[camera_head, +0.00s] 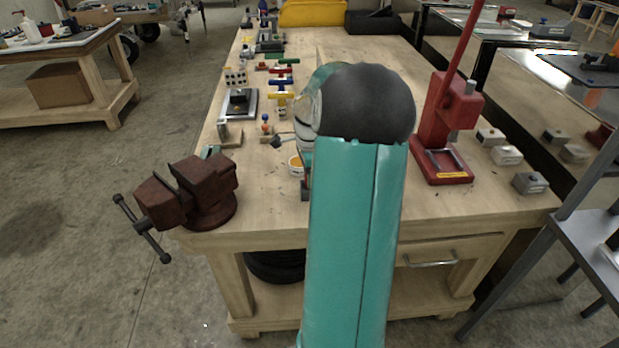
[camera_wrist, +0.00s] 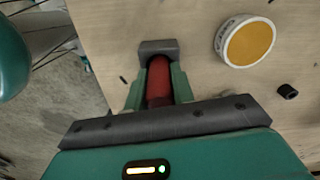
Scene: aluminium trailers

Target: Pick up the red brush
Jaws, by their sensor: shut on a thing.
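In the wrist view the red brush (camera_wrist: 158,78) shows as a red cylindrical part between the green fingers of my gripper (camera_wrist: 158,88). My gripper is shut on it. A grey block sits at the far end of the red part; I cannot tell whether it belongs to the brush. In the head view my own teal arm hides most of the gripper, and only a small piece of the red brush (camera_head: 304,184) shows at its left edge, over the wooden workbench (camera_head: 350,215). I cannot tell whether the brush touches the bench top.
A round white tub with a yellow top (camera_wrist: 249,43) stands close to the right of the gripper in the wrist view. A rusty vise (camera_head: 200,193) is at the bench's front left corner. A red press (camera_head: 448,125) stands on the right. Small tools line the left side.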

